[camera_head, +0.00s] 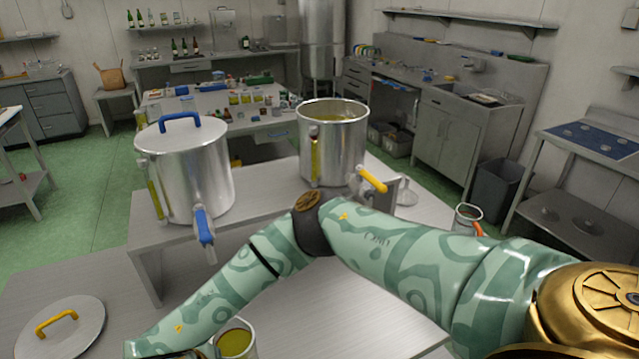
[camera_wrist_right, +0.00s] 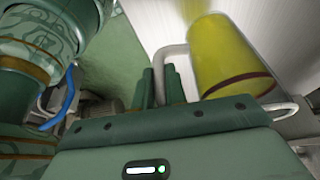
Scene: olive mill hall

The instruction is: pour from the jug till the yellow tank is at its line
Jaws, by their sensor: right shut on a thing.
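The yellow tank (camera_head: 345,150) is a steel pot with a yellow tap (camera_head: 372,180), standing open on the raised bench. Yellow-green oil (camera_head: 335,114) shows inside, and a yellow sight gauge (camera_head: 315,160) runs down its front; I cannot make out its line. The jug (camera_head: 236,342) holds yellow oil and is cut off by the bottom edge. In the right wrist view the jug (camera_wrist_right: 230,55) is close up, tilted in the picture, with a dark band. My right gripper (camera_wrist_right: 168,88) is shut on its pale handle (camera_wrist_right: 158,62). My left gripper is out of view.
A lidded steel tank (camera_head: 195,170) with a blue handle and blue tap (camera_head: 204,228) stands left of the yellow tank. A loose lid with a yellow handle (camera_head: 85,340) lies at lower left. A small vessel (camera_head: 467,214) and a funnel (camera_head: 405,193) are at right.

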